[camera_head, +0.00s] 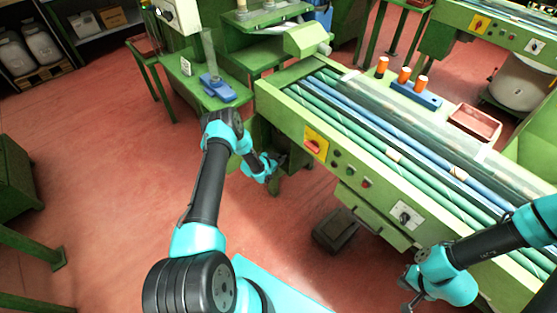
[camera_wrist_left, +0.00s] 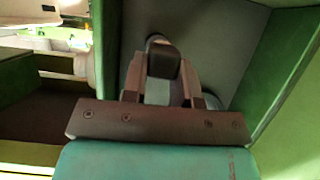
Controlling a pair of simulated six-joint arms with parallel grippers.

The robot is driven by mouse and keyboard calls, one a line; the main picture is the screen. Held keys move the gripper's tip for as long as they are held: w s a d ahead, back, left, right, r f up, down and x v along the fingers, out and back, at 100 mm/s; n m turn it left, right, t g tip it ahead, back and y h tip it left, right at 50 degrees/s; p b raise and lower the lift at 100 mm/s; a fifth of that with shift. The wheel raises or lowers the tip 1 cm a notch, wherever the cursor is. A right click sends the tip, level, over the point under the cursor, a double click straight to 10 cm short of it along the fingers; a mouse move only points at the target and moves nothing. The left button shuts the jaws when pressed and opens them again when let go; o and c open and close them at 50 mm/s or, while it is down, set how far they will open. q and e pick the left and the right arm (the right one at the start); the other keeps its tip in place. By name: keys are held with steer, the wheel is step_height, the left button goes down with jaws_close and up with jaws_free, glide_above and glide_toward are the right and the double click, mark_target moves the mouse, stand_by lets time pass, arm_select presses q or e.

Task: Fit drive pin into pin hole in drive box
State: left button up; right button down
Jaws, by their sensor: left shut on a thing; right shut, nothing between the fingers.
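My left gripper (camera_head: 278,158) reaches into the dark space under the near left end of the green machine. In the left wrist view, my left gripper (camera_wrist_left: 163,92) is shut on a small dark block-like piece, which I take to be the drive pin (camera_wrist_left: 164,63). A grey recess with green side walls, apparently the drive box (camera_wrist_left: 222,45), lies in front of it. A rounded edge shows just behind the pin. The pin hole is hidden, and I cannot tell whether the pin touches the box. My right gripper (camera_head: 411,301) is shut and empty, low at the front of the machine.
The green machine (camera_head: 372,188) with long green and blue rollers fills the middle right. A blue rack (camera_head: 416,95) with orange-topped pieces and a reddish tray (camera_head: 474,122) stand on its far side. A dark box (camera_head: 336,232) is below it. The red floor at left is clear.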

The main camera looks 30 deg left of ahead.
mark_target(286, 155)
arm_select(q)
steer(key=shift+w+d, duration=0.25)
steer(key=shift+w, duration=0.5)
steer(key=shift+w+d, duration=0.25)
steer(key=shift+w, duration=0.5)
stand_by(2.0)
steer(key=o, duration=1)
steer(key=shift+s, duration=0.1)
steer(key=v, duration=1.7)
steer(key=shift+s+r, duration=0.1)
steer(key=s+d+r+n+g, duration=0.1)
steer(key=s+d+r+g, duration=0.2)
steer(key=s+d, duration=0.4)
steer(key=s+d+r+n+g, duration=0.2)
steer(key=s+d+r+g, duration=0.1)
steer(key=s+d, duration=0.4)
steer(key=s+d+r+n+g, duration=0.2)
steer(key=s+d+r+g, duration=0.2)
steer(key=s+d, duration=0.3)
steer(key=shift+s+d+r+g, duration=0.15)
steer(key=shift+d+g, duration=0.2)
steer(key=shift+d, duration=0.25)
steer(key=shift+s+d+f+g, duration=0.15)
steer(key=shift+d+g, duration=0.2)
steer(key=shift+d, duration=0.3)
